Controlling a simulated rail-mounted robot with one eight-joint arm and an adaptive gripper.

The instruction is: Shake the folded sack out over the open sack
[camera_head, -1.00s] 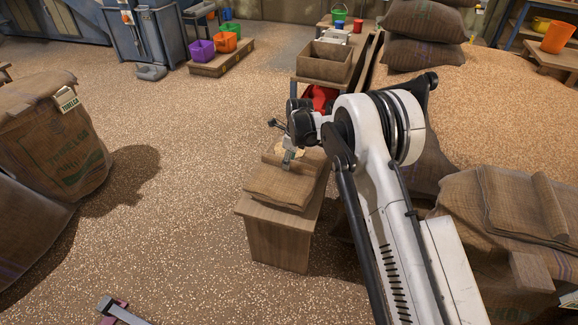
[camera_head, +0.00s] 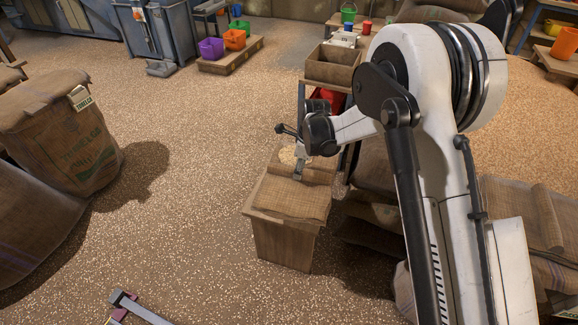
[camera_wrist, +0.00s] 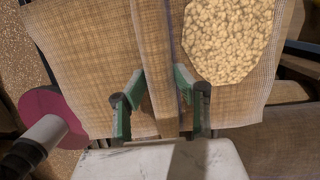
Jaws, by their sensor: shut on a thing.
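A folded brown sack (camera_head: 290,197) lies flat on a small wooden stand (camera_head: 278,243). My gripper (camera_head: 301,166) is at its far edge. In the wrist view the dark green fingers of my gripper (camera_wrist: 158,78) stand on both sides of a raised ridge of the sack cloth (camera_wrist: 158,100), shut on it. A patch of pale grain (camera_wrist: 230,35) shows to the right of the ridge; it is also a pale spot (camera_head: 287,156) by the gripper in the head view. I cannot tell which sack holds this grain. I cannot make out the open sack for certain.
A standing sack with green print and a tag (camera_head: 68,145) is at the left. A wooden box (camera_head: 333,66) and a red container (camera_head: 328,97) stand behind the stand. Coloured buckets (camera_head: 235,40) are at the back.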

